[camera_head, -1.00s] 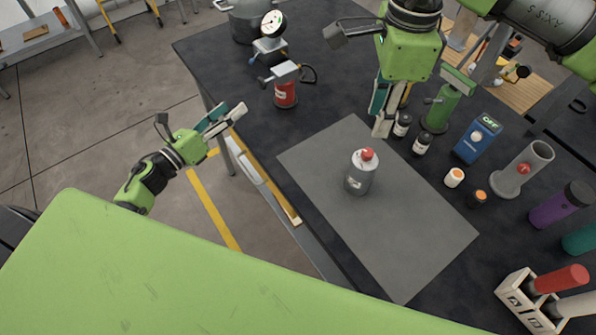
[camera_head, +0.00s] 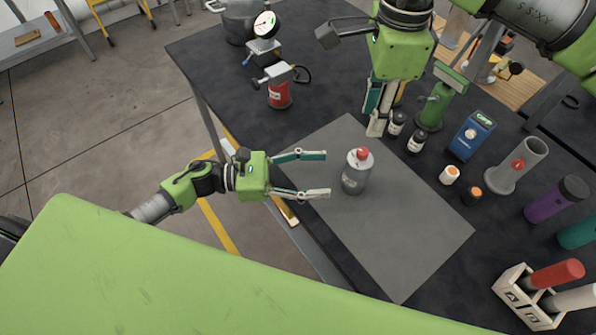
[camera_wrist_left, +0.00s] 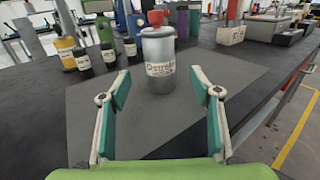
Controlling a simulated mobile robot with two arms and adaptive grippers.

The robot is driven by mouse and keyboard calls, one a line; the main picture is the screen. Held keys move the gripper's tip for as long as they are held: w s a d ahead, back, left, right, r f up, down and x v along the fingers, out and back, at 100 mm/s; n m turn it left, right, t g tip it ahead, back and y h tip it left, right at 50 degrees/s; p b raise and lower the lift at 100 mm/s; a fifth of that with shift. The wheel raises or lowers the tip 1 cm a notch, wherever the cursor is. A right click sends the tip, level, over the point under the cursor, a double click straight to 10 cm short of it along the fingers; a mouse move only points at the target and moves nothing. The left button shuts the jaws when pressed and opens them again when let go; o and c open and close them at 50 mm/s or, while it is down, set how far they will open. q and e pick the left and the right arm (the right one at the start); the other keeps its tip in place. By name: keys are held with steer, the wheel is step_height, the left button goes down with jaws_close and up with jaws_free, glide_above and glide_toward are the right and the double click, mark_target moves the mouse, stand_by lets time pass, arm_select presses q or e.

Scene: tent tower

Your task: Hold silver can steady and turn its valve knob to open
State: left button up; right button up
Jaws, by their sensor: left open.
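Small bottles (camera_head: 416,140), a green cylinder (camera_head: 434,105), a blue box (camera_head: 472,135) and a grey tube stand (camera_head: 515,165) line the mat's right side. A red canister (camera_head: 278,94) and a gauge (camera_head: 265,25) stand at the back left. The mat around the can is clear.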

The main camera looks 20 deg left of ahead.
mark_target(357, 172)
arm_select(q)
steer(key=x, duration=0.9)
steer(key=shift+c, duration=0.5)
jaws_close()
arm_select(e)
steer(key=shift+o, duration=0.9)
steer(key=m, duration=0.3)
steer(key=r+m, duration=0.1)
steer(key=m, duration=0.2)
steer(key=shift+m, duration=0.3)
step_height(357, 172, down, 11)
steer(key=m, duration=0.8)
steer(key=shift+r, duration=0.1)
steer(key=shift+m, duration=0.3)
